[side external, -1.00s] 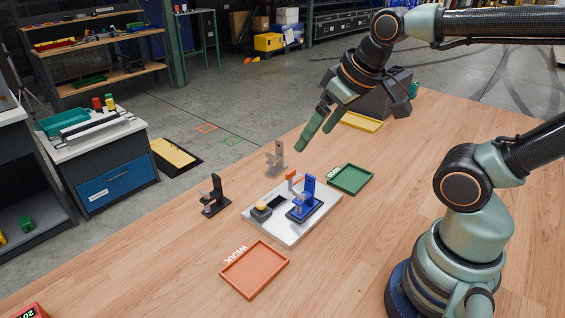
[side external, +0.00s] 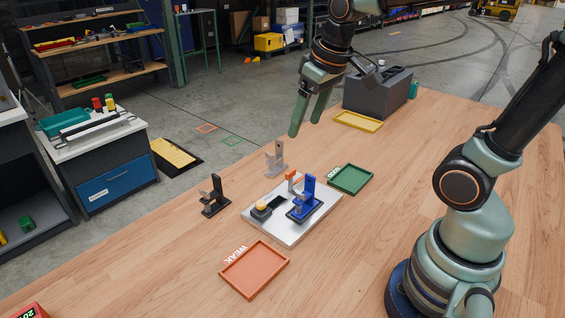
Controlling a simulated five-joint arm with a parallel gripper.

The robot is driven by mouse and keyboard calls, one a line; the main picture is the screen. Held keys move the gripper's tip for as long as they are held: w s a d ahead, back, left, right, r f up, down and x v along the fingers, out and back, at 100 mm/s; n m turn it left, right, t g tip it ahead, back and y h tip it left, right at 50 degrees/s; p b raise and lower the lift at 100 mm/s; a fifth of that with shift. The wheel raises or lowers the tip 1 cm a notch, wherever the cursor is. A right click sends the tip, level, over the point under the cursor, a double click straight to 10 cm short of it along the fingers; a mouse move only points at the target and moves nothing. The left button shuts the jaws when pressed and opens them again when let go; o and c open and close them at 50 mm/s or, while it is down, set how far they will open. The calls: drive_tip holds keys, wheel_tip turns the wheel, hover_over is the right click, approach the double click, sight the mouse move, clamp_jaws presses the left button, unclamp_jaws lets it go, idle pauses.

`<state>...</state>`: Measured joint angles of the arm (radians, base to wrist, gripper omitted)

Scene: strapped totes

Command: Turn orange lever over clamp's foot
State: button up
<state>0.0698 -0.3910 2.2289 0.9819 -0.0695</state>
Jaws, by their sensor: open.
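The orange lever (side external: 291,175) is a small piece standing up at the back of a white plate, next to a blue clamp (side external: 308,193). The blue clamp stands upright on its dark blue foot (side external: 301,211) on the white plate (side external: 289,239). I cannot tell whether the lever lies over any part of the foot. My gripper (side external: 305,130) is open and empty, pointing down in the air above and behind the plate, apart from the lever and clamp.
A grey clamp (side external: 276,162) and a black clamp (side external: 215,198) stand on the table. A green tray (side external: 368,187), an orange tray marked WEAK (side external: 238,291) and a yellow tray (side external: 357,127) lie around. A dark grey box (side external: 367,98) stands behind.

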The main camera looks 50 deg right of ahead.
sight(292, 172)
drive_tip(key=w+d+f+g, duration=0.4)
drive_tip(key=w+d+f, duration=0.2)
drive_tip(key=w+f, duration=0.15)
drive_tip(key=f, duration=1.1)
drive_tip(key=shift+w+f, duration=0.1)
drive_tip(key=shift+w, duration=0.25)
clamp_jaws()
idle(0.9)
